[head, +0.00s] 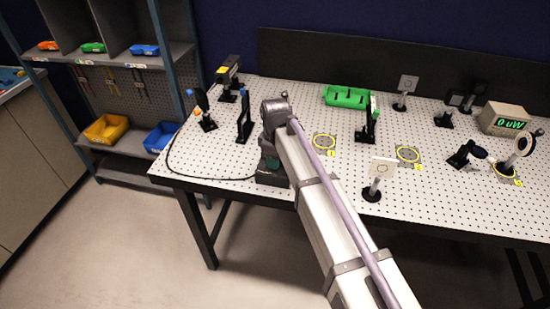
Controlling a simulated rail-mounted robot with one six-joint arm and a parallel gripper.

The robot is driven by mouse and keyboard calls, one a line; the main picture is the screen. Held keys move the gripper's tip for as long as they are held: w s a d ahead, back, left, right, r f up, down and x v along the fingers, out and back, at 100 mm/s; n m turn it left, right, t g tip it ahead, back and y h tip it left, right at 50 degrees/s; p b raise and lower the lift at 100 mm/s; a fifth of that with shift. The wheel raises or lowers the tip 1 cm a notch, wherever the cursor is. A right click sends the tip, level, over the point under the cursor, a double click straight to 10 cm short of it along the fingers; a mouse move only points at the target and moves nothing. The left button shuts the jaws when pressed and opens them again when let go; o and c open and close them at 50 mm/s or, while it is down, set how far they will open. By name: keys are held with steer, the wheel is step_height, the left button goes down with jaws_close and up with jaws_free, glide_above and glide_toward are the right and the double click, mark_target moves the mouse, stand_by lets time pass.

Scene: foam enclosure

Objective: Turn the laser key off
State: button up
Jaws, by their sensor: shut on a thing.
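A dark control box (272,181) sits near the front edge of the perforated table, with a black cable running from it to the left. My arm reaches in from the lower right, and its wrist bends down over the box. My gripper (267,163) is at the top of the box, mostly covered by my own wrist. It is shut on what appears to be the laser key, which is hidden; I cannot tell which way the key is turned. A yellow and black laser-like unit (228,71) stands at the back left of the table.
Optics mounts (245,118) stand left of my wrist, with a green tray (347,96) behind. A white card on a post (379,175) stands to the right. A power meter (503,119) reads 0 uW. Shelves with coloured bins (107,129) stand at the left.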

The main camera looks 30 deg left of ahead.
steer(key=shift+n, duration=0.6)
steer(key=o, duration=0.9)
steer(key=shift+o, duration=0.2)
step_height(320, 180, up, 11)
steer(key=p, duration=1.1)
steer(key=shift+f, duration=0.15)
